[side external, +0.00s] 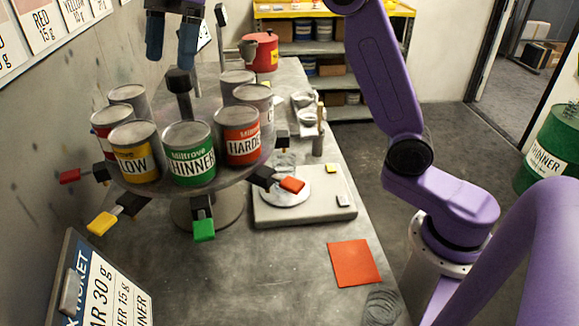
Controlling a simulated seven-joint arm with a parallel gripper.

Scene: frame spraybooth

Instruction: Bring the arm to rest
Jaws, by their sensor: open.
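My gripper (172,50) is at the top left, above the round carousel (165,190). Its two dark blue fingers point down and stand apart, with nothing visible between them. The fingers are just above the dark knob (178,80) on the carousel's centre post; I cannot tell whether they are clear of it in depth. My purple arm runs down the right side, and its upper links leave the top of the picture.
Several labelled cans, among them a green THINNER can (189,153), ring the carousel, with coloured handles jutting outward. A scale (325,205) with a plate and an orange square (354,263) lie to the right. A ticket board (105,290) leans front left.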

